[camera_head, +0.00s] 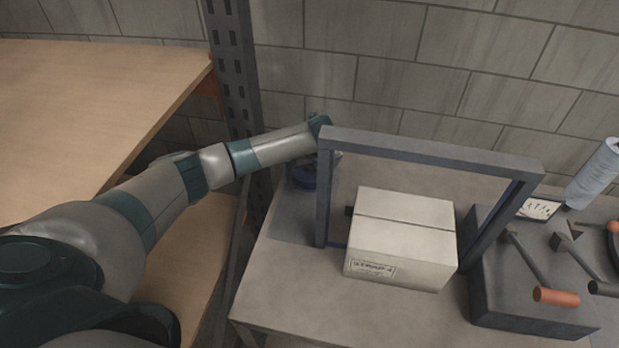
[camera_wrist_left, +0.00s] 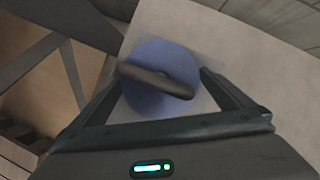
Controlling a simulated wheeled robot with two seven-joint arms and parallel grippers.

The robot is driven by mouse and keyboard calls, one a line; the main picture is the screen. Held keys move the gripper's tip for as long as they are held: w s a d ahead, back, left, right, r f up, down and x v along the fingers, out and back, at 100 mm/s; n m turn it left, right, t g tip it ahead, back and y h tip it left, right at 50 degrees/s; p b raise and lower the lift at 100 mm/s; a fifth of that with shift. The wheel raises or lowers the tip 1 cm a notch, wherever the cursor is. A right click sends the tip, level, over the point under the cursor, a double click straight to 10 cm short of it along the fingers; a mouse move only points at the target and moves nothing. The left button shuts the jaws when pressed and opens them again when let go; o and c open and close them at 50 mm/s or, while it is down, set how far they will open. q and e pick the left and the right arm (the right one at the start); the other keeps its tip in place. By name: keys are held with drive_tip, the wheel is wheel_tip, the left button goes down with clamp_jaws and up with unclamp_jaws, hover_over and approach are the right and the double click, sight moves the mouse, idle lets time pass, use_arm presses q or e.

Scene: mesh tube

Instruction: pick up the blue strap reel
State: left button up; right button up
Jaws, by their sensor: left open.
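The blue strap reel (camera_head: 303,177) stands at the table's back left corner, left of the grey frame's left post and partly hidden under my left arm's end. In the left wrist view the reel (camera_wrist_left: 152,101) is a round blue body with a dark bar across its top. My left gripper (camera_wrist_left: 162,78) is open, with one finger on each side of the reel in that view. I cannot tell whether the fingers touch it. In the head view my left gripper is mostly hidden behind the frame. My right gripper is not in view.
The grey frame (camera_head: 430,148) stands over a taped cardboard box (camera_head: 402,240) on the grey table (camera_head: 290,285). A dark lever machine (camera_head: 525,300) and a pale blue roll (camera_head: 597,175) are at the right. A shelf upright (camera_head: 232,70) rises at the left, beside wooden shelves (camera_head: 90,100).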

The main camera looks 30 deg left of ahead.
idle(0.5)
use_arm(q)
drive_tip(key=c, duration=1.5)
drive_tip(key=shift+r, duration=0.1)
wheel_tip(320, 180, up, 10)
drive_tip(key=p, duration=1)
drive_tip(key=shift+w, duration=0.1)
